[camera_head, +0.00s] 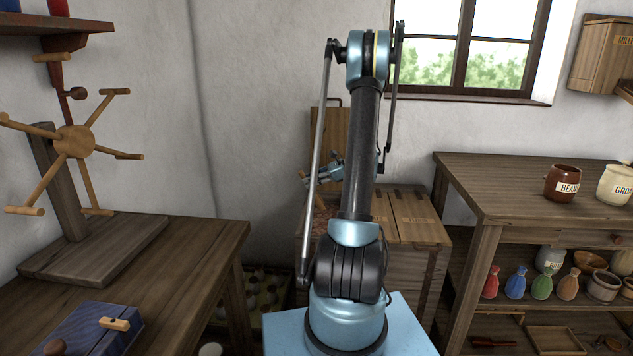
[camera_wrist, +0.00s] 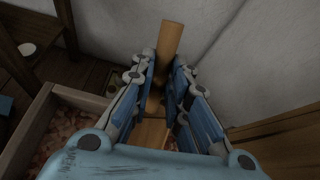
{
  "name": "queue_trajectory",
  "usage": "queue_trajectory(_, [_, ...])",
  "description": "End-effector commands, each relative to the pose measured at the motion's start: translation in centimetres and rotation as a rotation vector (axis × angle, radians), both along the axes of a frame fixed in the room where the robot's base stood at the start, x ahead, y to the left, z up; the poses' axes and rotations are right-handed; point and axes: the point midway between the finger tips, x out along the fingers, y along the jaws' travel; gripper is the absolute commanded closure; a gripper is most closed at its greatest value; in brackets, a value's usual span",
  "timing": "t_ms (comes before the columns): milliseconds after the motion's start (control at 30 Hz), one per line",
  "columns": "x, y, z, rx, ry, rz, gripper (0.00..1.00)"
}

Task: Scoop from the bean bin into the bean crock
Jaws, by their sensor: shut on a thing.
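My gripper (camera_head: 325,176) is above the open compartment of the wooden bin (camera_head: 408,262) at the back, mostly behind my own arm. In the wrist view my gripper (camera_wrist: 160,85) is shut on a long wooden piece, apparently the scoop's handle (camera_wrist: 171,50). A broader wooden part (camera_wrist: 152,132) shows between the fingers; whether it holds beans is hidden. Reddish beans (camera_wrist: 75,127) lie in the open bin, inside its wooden rim (camera_wrist: 82,98). The brown bean crock (camera_head: 563,183), labelled BEANS, stands upright on the right table.
The bin's raised lid (camera_head: 328,130) leans near the wall; neighbouring lids (camera_head: 415,215) are closed. A cream crock (camera_head: 614,186) stands right of the bean crock. The right table (camera_head: 490,180) is clear at its left. A wooden peg wheel (camera_head: 75,141) stands on the left table.

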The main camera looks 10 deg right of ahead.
Motion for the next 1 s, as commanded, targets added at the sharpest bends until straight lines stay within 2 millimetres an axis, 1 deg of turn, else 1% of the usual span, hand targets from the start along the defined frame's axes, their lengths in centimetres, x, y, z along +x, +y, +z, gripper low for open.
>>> queue_trajectory(100, [0.0, 1.3, -0.3, -0.086, 0.008, 0.004, 1.0])
queue_trajectory(433, [0.3, 4.0, -1.9, -0.34, 0.034, 0.005, 1.0])
queue_trajectory(500, [0.4, 4.5, -2.4, -0.395, 0.039, 0.006, 1.0])
queue_trajectory(700, [0.6, 5.7, -3.9, -0.55, 0.055, 0.006, 1.0])
queue_trajectory(1000, [0.7, 6.9, -6.4, -0.767, 0.077, 0.005, 1.0])
